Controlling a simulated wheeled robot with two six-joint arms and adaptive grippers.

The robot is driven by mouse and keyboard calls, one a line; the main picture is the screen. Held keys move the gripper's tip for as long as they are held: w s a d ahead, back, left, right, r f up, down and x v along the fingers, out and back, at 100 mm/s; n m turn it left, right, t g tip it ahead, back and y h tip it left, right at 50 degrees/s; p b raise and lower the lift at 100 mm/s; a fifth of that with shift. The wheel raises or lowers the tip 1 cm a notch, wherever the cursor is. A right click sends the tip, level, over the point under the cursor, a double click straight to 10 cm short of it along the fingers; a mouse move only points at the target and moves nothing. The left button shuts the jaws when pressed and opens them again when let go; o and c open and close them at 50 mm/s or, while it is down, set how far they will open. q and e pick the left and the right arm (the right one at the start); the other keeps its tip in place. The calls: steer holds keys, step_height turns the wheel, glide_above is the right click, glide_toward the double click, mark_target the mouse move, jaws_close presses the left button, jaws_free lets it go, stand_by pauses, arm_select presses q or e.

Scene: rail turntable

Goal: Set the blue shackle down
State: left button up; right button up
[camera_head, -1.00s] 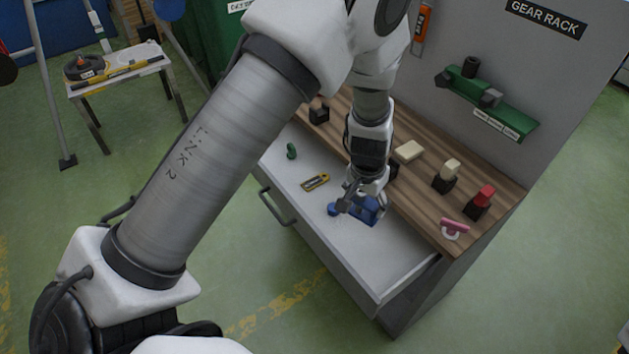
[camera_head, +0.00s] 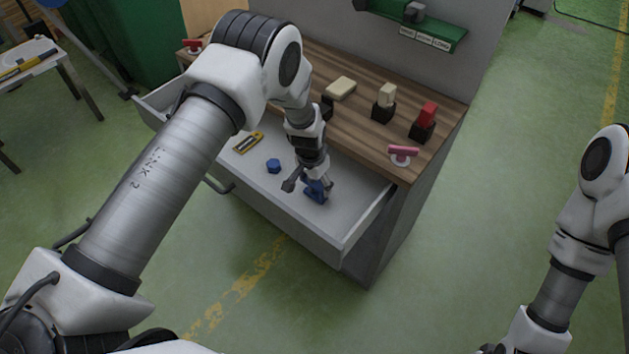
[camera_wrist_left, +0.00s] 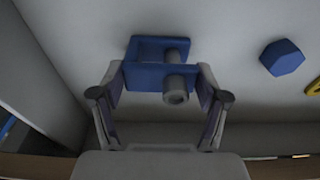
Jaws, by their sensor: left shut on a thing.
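The blue shackle (camera_head: 315,191), a U-shaped bracket with a grey pin, is between the fingers of my left gripper (camera_head: 307,183), which is shut on it. In the left wrist view the shackle (camera_wrist_left: 150,76) shows between both fingertips (camera_wrist_left: 160,90), over the pale drawer floor. Both are inside the open drawer (camera_head: 285,192), toward its right end. I cannot tell whether the shackle touches the floor. My right arm stands at the right edge; its gripper does not show clearly.
A blue hexagonal piece (camera_head: 273,166) and a yellow-black item (camera_head: 248,142) lie left of the shackle in the drawer. The wooden top (camera_head: 355,112) behind carries a cream block (camera_head: 341,89), a red piece (camera_head: 427,114) and a pink-handled piece (camera_head: 403,152). Drawer floor between shackle and right wall is clear.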

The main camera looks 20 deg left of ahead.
arm_select(q)
steer(key=shift+f, duration=0.2)
steer(key=o, duration=1.4)
steer(key=shift+r, duration=0.1)
steer(key=r, duration=0.4)
steer(key=s+r, duration=0.1)
steer(key=r, duration=0.3)
steer(key=r+b, duration=0.1)
steer(key=r, duration=0.3)
steer(key=shift+s+a, duration=0.25)
